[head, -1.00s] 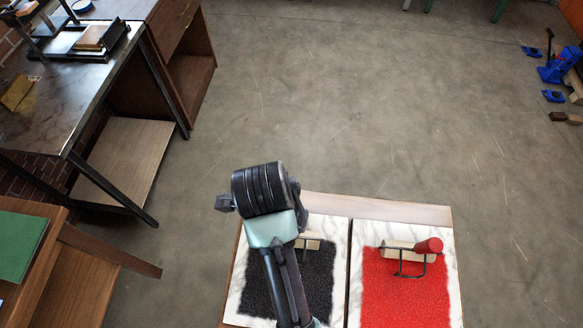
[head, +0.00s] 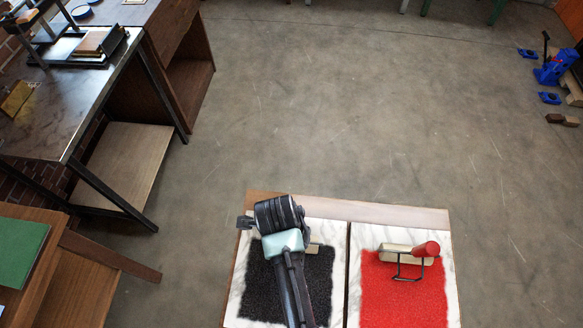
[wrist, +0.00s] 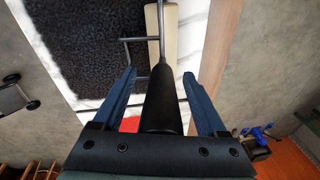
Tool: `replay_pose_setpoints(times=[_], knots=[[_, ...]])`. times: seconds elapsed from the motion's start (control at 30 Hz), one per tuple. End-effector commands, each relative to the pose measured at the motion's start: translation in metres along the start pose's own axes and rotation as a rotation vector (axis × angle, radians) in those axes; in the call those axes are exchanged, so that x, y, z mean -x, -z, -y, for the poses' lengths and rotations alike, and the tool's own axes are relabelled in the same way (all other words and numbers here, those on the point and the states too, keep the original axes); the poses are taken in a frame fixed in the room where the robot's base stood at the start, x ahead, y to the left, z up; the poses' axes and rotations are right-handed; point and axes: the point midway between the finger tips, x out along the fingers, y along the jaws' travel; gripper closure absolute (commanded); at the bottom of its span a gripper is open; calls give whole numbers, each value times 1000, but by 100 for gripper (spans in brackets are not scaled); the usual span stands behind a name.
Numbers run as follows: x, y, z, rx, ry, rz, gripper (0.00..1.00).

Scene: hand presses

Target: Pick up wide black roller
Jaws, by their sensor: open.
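The wide black roller (wrist: 162,100) has a black handle, a thin metal frame and a pale cylinder. In the wrist view its handle stands between the two blue fingers of my gripper (wrist: 157,75), which is open, with gaps on both sides. The pale cylinder (wrist: 168,32) lies at the edge of the black ink patch (wrist: 75,45). In the head view my arm hides most of this roller; only a bit of its pale cylinder (head: 313,248) shows. The fingers are hidden there.
A red-handled roller (head: 426,249) rests on the red ink patch (head: 400,295) on the slab to the right. A wooden ledge (head: 400,215) edges the ink table. A workbench (head: 60,110) stands at left.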

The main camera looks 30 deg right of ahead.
Motion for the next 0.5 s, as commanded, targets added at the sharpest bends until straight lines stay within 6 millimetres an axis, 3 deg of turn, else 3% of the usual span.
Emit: replay_pose_setpoints(times=[0.17, 0.5], knots=[[0, 0, 0, 0, 0, 0, 25], [0, 0, 0, 0, 1, 0, 86]])
